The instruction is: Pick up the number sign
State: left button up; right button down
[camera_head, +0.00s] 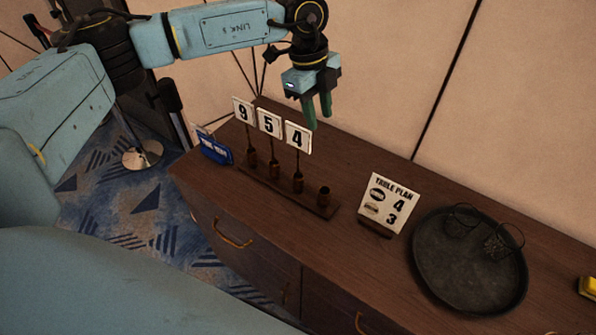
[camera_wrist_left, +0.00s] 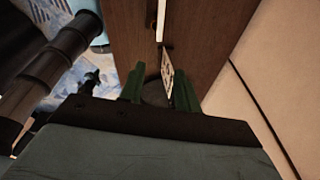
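Three white number signs stand on dark stems in a wooden rack (camera_head: 323,211): the 9 sign (camera_head: 243,111), the 5 sign (camera_head: 269,123) and the 4 sign (camera_head: 297,138). A holder at the rack's right end is empty. My left gripper (camera_head: 317,109) points down just above and behind the 4 sign, with its green fingers apart. In the left wrist view, a sign card (camera_wrist_left: 167,72) shows edge-on between the open fingers (camera_wrist_left: 158,90), near the right one; contact cannot be told. My right gripper is not in view.
A table plan card (camera_head: 388,203) showing 4 and 3 stands right of the rack. A round dark tray (camera_head: 440,275) with wire-like items lies further right. A blue sign (camera_head: 214,148) stands at the cabinet's left end. A wall runs close behind the cabinet.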

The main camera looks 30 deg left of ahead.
pick_arm(q)
jog(key=a, duration=0.2)
jog(key=a+n+y, duration=0.1)
jog(key=a, duration=0.1)
jog(key=a+r+y, duration=0.1)
jog(key=a, duration=0.1)
jog(key=shift+w+n, duration=0.4)
jog(key=p, duration=0.2)
send_over(297, 147)
jog(key=f, duration=0.4)
jog(key=a+f, duration=0.1)
jog(key=f, duration=0.1)
jog(key=shift+w+f, duration=0.3)
jog(key=shift+w, duration=0.05)
jog(key=f, duration=0.3)
jog(key=f+p, duration=0.1)
jog(key=shift+s+d+f, duration=0.1)
jog(key=shift+d+f, duration=0.25)
jog(key=shift+f, duration=0.55)
grip_shut()
